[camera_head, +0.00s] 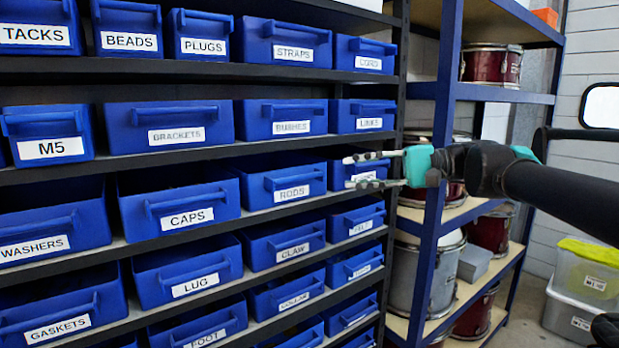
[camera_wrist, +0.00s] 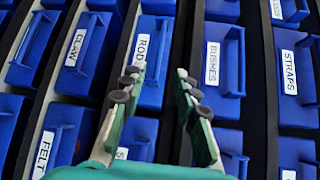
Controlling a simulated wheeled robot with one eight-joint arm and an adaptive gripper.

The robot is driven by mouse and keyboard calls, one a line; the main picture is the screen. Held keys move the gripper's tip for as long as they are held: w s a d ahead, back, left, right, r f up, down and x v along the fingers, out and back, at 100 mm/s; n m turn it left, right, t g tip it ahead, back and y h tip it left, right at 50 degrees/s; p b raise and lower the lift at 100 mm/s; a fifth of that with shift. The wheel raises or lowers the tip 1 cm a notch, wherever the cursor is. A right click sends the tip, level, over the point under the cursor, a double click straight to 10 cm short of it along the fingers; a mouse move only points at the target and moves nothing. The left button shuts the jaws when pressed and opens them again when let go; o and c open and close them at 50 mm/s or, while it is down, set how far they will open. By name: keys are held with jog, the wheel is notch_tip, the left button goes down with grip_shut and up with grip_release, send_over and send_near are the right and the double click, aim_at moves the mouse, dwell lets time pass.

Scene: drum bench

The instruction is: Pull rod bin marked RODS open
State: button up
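The blue bin marked RODS (camera_head: 262,185) sits in the middle shelf row of the rack, its handle bar above the white label. In the wrist view the RODS bin (camera_wrist: 153,92) lies ahead, between and beyond my fingertips, its label partly hidden by the left finger. My gripper (camera_head: 352,171) is right of the RODS bin in the head view, its fingers pointing left. My gripper (camera_wrist: 158,84) is open and empty, with dark pads at the tips. A gap shows between fingers and bin in the head view; contact cannot be told in the wrist view.
Bins marked BUSHES (camera_head: 281,107), CLAW (camera_head: 284,235) and CAPS (camera_head: 150,212) surround it. My fingers partly cover a bin to its right. A blue-framed shelf (camera_head: 448,110) with drums stands to the right, behind my arm. Lidded boxes (camera_head: 590,270) stand at the lower right.

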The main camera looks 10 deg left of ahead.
aim_at(305, 177)
jog(key=a, duration=0.3)
jog(key=a+f, duration=0.1)
jog(key=a, duration=0.3)
jog(key=s+a, duration=0.1)
jog(key=a, duration=0.2)
jog(key=shift+a+f, duration=0.25)
jog(key=shift+a, duration=0.1)
jog(key=shift+c, duration=0.5)
grip_shut()
